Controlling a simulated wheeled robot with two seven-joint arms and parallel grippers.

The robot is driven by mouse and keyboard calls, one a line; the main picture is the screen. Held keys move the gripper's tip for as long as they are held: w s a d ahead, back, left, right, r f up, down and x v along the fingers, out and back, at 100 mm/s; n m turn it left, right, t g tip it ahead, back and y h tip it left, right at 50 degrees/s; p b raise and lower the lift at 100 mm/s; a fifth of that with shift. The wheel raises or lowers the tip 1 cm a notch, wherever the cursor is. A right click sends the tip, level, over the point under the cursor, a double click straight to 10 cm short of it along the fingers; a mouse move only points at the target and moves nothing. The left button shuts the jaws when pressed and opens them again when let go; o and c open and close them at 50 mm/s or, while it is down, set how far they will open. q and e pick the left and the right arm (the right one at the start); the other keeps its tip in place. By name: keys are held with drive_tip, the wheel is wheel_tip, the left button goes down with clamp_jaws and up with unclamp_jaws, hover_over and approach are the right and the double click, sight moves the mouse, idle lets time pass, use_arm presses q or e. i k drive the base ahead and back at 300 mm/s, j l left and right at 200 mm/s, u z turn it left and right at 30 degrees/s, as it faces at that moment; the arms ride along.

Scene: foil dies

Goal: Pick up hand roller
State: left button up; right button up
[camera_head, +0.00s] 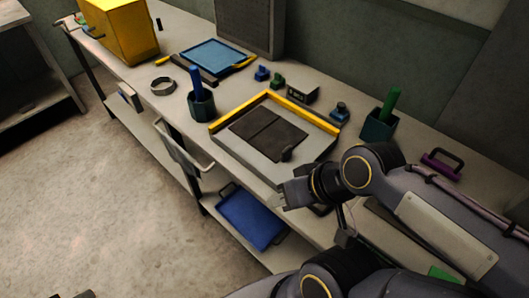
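A purple bar with a dark arched handle (442,164) lies on the bench at the right, behind my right arm. It may be the hand roller, but I cannot tell for sure. My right gripper (287,195) is at the front edge of the yellow-edged tray (231,130), well to the left of the purple piece and apart from it. Its fingers are small and dark, so whether they are open or shut is unclear. A small dark piece (288,153) sits on the tray's dark plates, just beyond the gripper. My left gripper cannot be made out.
Cups with a blue handle (196,80) and a green handle (391,100) stand on the bench. A yellow box (117,30) stands far left. A blue tray (250,218) is on the lower shelf.

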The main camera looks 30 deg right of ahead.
sight(395, 94)
drive_tip(key=z, duration=2.05)
